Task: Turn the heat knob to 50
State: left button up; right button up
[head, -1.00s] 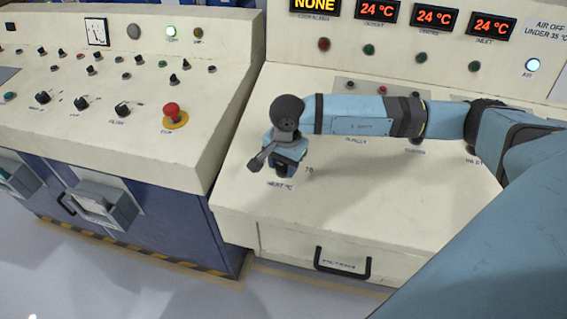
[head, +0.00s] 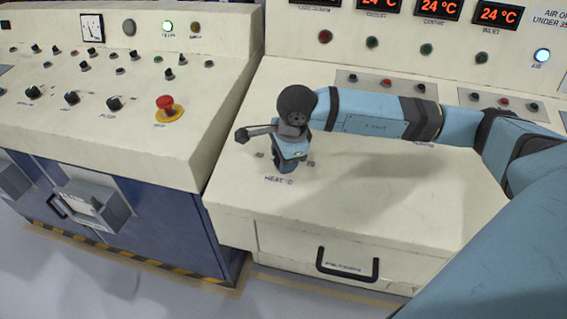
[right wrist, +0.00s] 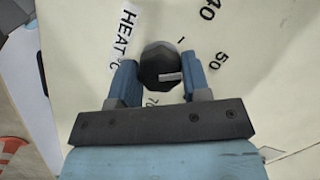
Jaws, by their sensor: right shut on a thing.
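The heat knob (right wrist: 158,60) is dark and sits between the two blue fingers of my right gripper (right wrist: 160,66) in the right wrist view. The gripper is shut on it. A pale pointer line on the knob points right in that view, roughly towards the printed 50 (right wrist: 218,60); the exact reading cannot be told. The 40 (right wrist: 207,10) lies above and the 70 (right wrist: 152,101) below the knob. In the head view my right gripper (head: 288,164) points down at the panel, behind the HEAT label (head: 279,181), and hides most of the knob. My left gripper is not in view.
The cream panel (head: 390,225) around the knob is flat and clear in front. A drawer handle (head: 347,266) is below. A red stop button (head: 166,105) stands on the left console. Temperature displays (head: 437,10) read 24 °C at the back.

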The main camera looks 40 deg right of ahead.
jog(key=shift+m+b, duration=0.55)
jog(key=shift+m, duration=0.35)
jog(key=o, duration=0.9)
jog(key=shift+r, duration=0.1)
jog(key=v, duration=0.4)
jog(key=p+v, duration=0.1)
jog(key=v, duration=0.8)
jog(key=shift+s+r, duration=0.3)
jog(key=shift+s, duration=0.05)
jog(key=shift+a+f, duration=0.1)
